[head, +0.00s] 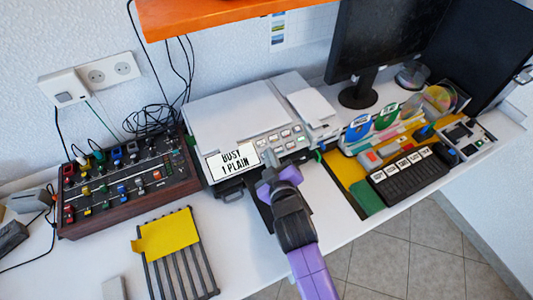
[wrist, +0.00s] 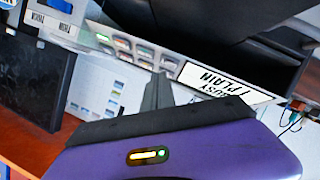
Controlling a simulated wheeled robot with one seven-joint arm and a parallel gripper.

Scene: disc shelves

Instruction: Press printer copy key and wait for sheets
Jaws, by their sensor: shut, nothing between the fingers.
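The printer (head: 235,112) is a white-grey machine on the desk, with a row of small coloured keys (head: 287,138) on its front right panel. Its display (head: 233,160) reads "BUSY 1 PLAIN"; it shows upside down in the wrist view (wrist: 212,80). My gripper (head: 267,158) is shut and empty, at the printer's front just right of the display. In the wrist view my gripper's fingertips (wrist: 158,84) point toward the keys (wrist: 132,46). I cannot tell whether they touch a key. My arm hides part of the printer's front.
A slatted dark rack (head: 182,265) with a yellow sheet (head: 166,236) lies front left. A knobbed mixer (head: 128,184) stands left of the printer. A monitor (head: 385,40) and a cluttered organiser (head: 405,175) are at right. An orange shelf (head: 205,15) hangs above.

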